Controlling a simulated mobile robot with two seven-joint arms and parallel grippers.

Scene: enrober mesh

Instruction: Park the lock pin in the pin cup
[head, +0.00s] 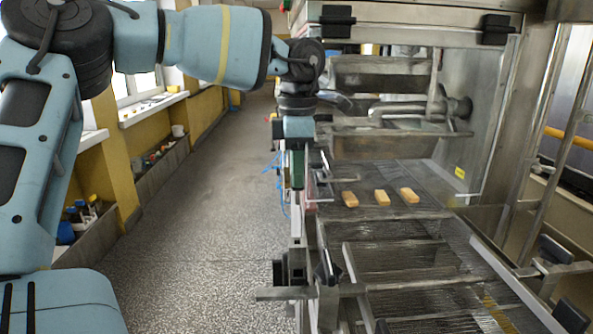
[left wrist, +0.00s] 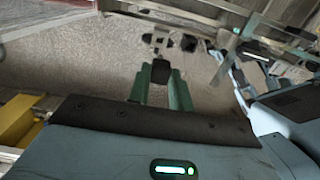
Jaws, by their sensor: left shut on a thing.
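My left gripper (head: 297,182) reaches down at the left side of the steel machine, beside the belt. In the left wrist view its two green fingers (left wrist: 160,88) are shut on a small dark block-like piece (left wrist: 160,72), which I take to be the lock pin's head. The rest of the pin is hidden or too small to tell. In the head view the held piece cannot be made out behind the fingers. I cannot pick out the pin cup in either view. My right gripper is not in view.
The machine's mesh belt (head: 400,260) runs toward the front right. A black clamp knob (head: 327,272) and frame rails stand just below my left gripper. The speckled floor (head: 190,240) to the left is clear.

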